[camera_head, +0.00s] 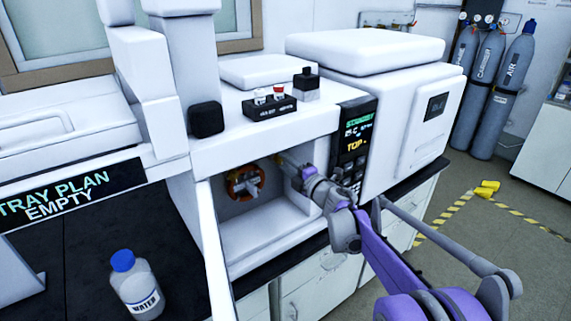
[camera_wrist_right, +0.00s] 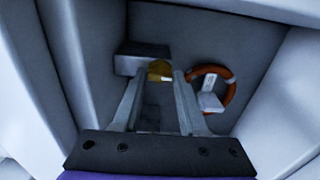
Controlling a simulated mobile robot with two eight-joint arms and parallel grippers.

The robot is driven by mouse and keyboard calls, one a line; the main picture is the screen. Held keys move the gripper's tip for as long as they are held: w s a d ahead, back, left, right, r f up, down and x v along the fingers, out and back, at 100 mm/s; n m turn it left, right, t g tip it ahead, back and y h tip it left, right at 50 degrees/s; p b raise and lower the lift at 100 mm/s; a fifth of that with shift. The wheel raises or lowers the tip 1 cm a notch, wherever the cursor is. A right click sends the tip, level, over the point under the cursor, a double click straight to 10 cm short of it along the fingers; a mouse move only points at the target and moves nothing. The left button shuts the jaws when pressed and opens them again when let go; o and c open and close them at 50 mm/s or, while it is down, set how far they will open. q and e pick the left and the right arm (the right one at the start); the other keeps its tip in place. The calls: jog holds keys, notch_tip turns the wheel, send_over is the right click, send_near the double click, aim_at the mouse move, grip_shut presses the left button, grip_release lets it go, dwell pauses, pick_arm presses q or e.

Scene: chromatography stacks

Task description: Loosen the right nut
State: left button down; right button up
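A brass-coloured nut (camera_wrist_right: 160,70) shows in the right wrist view, beside a grey block (camera_wrist_right: 135,60) on the compartment's back wall. My right gripper (camera_wrist_right: 160,78) has its two fingers apart, with the nut between or just beyond the tips; I cannot tell whether they touch it. In the head view my right gripper (camera_head: 281,161) reaches into the open compartment (camera_head: 262,235) of the white instrument, and it mostly hides the nut. An orange ring (camera_head: 245,183) with a grey fitting is left of it; the ring (camera_wrist_right: 229,98) appears on the right in the wrist view. My left gripper is not in view.
The compartment's side walls and floor surround my right gripper closely. A vial rack (camera_head: 270,109) and a dark bottle (camera_head: 306,85) stand on the instrument's top. A water bottle (camera_head: 136,290) stands on the dark bench at lower left. Gas cylinders (camera_head: 510,90) stand at the far right.

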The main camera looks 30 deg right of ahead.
jog(key=o, duration=0.4)
jog(key=shift+c, duration=0.2)
jog(key=s, duration=1)
jog(key=shift+s+d, duration=0.4)
